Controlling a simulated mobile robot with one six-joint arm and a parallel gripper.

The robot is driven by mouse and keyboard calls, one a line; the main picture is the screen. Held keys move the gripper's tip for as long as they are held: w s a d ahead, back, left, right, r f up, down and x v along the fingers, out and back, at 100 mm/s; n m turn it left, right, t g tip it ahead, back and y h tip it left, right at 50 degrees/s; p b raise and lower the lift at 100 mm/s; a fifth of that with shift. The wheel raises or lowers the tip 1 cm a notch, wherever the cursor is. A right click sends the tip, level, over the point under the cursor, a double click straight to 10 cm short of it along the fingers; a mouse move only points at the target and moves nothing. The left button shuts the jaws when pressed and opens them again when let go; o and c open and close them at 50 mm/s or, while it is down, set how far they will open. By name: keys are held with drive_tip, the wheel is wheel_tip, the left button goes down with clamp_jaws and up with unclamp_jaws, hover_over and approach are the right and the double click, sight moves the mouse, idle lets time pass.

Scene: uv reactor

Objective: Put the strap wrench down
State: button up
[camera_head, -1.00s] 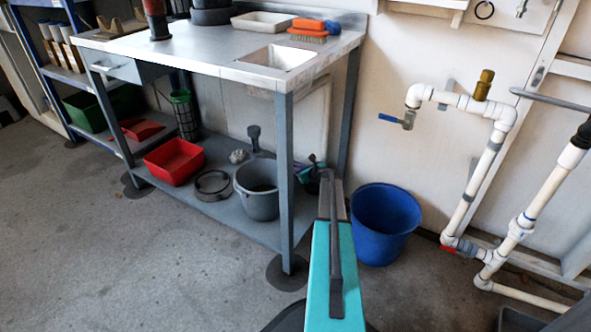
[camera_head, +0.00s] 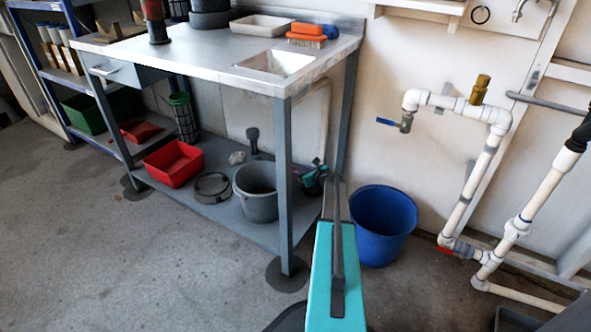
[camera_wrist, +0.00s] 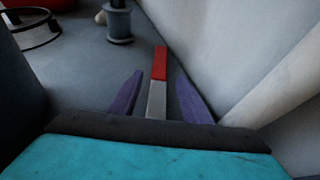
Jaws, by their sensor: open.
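My gripper (camera_wrist: 157,95) is open, with its two purple fingers apart. In the wrist view a straight bar, grey near me and red at its far end, lies between the fingers with a gap on each side. It looks like the handle of the strap wrench (camera_wrist: 160,65); its near end is hidden behind my gripper's body. It appears to be at the lower shelf (camera_head: 225,208) of the bench. In the head view my gripper (camera_head: 315,178) is small, low behind the bench's front right leg, and the wrench cannot be made out.
On the shelf are a grey bucket (camera_head: 256,190), a dark ring-shaped item (camera_head: 212,187), a red bin (camera_head: 174,163) and a dark post (camera_wrist: 118,22). A bench leg (camera_head: 284,170) stands close left of my arm. A blue bucket (camera_head: 382,225) stands close right. A white pipe (camera_wrist: 275,85) is right.

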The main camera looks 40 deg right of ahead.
drive_tip(key=p+v, duration=0.2)
drive_tip(key=v, duration=0.6)
drive_tip(key=shift+s+r+p, duration=0.1)
drive_tip(key=shift+s+p, duration=0.1)
drive_tip(key=shift+p, duration=0.15)
idle(0.4)
